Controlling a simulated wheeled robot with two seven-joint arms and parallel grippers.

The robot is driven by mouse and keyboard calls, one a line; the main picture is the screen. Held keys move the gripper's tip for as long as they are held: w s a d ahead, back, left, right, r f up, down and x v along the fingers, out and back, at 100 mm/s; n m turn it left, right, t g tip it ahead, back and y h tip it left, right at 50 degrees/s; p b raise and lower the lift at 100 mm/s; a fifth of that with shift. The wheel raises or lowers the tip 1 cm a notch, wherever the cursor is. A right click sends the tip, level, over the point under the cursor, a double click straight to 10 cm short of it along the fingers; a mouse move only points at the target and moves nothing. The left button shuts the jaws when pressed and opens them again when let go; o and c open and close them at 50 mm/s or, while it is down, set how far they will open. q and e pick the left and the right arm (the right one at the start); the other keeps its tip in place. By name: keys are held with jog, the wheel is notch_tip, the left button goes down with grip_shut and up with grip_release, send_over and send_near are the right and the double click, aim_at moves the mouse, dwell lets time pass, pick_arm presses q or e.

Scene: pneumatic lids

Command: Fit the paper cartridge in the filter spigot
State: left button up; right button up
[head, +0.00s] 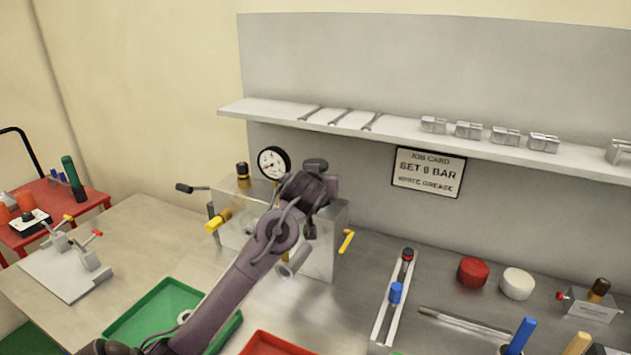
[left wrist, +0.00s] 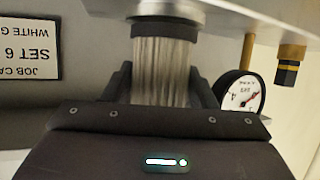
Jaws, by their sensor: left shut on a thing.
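My left gripper (left wrist: 164,90) is shut on the pleated, pale paper cartridge (left wrist: 165,72), with one finger on each side of it. The cartridge's dark end cap (left wrist: 163,30) is right at a round metal fitting (left wrist: 165,8), which looks like the filter spigot. I cannot tell whether the cap is around it or only against it. In the head view my left arm reaches up from the lower left across the front of the grey metal unit (head: 325,245). There my arm hides the cartridge and spigot. My right gripper is not in view.
A pressure gauge (head: 273,162) stands on the unit and shows beside my gripper in the wrist view (left wrist: 240,94). Yellow levers (head: 217,221) stick out from the unit. A green tray (head: 160,312) lies below my arm. Bench to the right holds a rail (head: 392,305) and red and white discs.

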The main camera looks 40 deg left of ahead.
pick_arm(q)
jog(key=shift+f, duration=0.2)
jog(key=o, duration=1.1)
jog(key=b+v, duration=0.2)
jog(key=v, duration=0.5)
jog(key=shift+s+d+r, duration=0.2)
jog(key=shift+s, duration=0.15)
